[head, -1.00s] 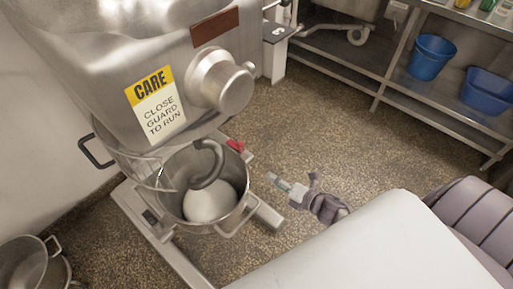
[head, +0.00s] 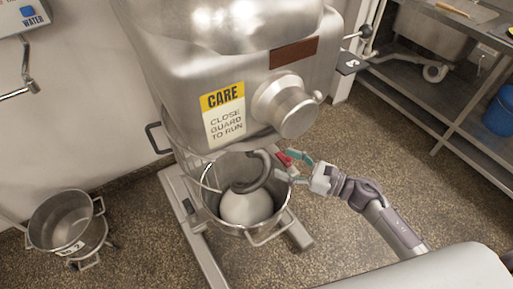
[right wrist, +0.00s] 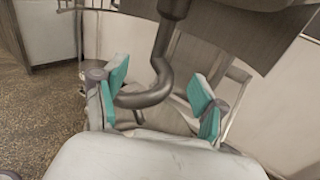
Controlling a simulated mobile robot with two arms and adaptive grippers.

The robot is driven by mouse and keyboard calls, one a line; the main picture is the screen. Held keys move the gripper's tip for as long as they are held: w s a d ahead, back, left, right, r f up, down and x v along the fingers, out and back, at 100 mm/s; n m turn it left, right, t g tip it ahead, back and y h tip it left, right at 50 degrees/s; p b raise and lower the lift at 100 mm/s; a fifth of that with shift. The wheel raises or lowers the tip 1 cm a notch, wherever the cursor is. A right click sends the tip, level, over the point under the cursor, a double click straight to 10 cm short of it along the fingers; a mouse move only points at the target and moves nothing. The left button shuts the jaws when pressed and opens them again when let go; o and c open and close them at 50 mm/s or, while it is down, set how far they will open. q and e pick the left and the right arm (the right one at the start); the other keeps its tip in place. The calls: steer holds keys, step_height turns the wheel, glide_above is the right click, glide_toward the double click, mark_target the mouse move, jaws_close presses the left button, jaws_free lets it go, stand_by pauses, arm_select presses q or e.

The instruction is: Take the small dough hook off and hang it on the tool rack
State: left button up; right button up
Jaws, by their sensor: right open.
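The dough hook (head: 261,172) is a dark grey curved metal hook hanging from the mixer (head: 222,75) over the bowl (head: 233,229). A pale dough mass (head: 246,206) lies in the bowl below it. My right gripper (head: 299,160) is open at the right of the bowl's rim, near the red part, apart from the hook in the head view. In the right wrist view the hook (right wrist: 150,97) curves down between the spread teal fingers of the gripper (right wrist: 160,100), and the left finger looks close to its tip. My left gripper is not in view. The tool rack cannot be made out.
A steel bench with a lower shelf (head: 445,95) and a blue bucket (head: 499,112) stand at the right. The floor between bench and mixer is clear.

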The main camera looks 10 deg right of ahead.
mark_target(254, 149)
steer(key=shift+b+x, duration=0.65)
steer(key=shift+x, duration=4.45)
steer(key=shift+c, duration=0.4)
jaws_close()
steer(key=shift+r, duration=0.1)
steer(key=shift+w+r, duration=0.15)
steer(key=shift+r, duration=0.2)
steer(key=shift+f, duration=0.15)
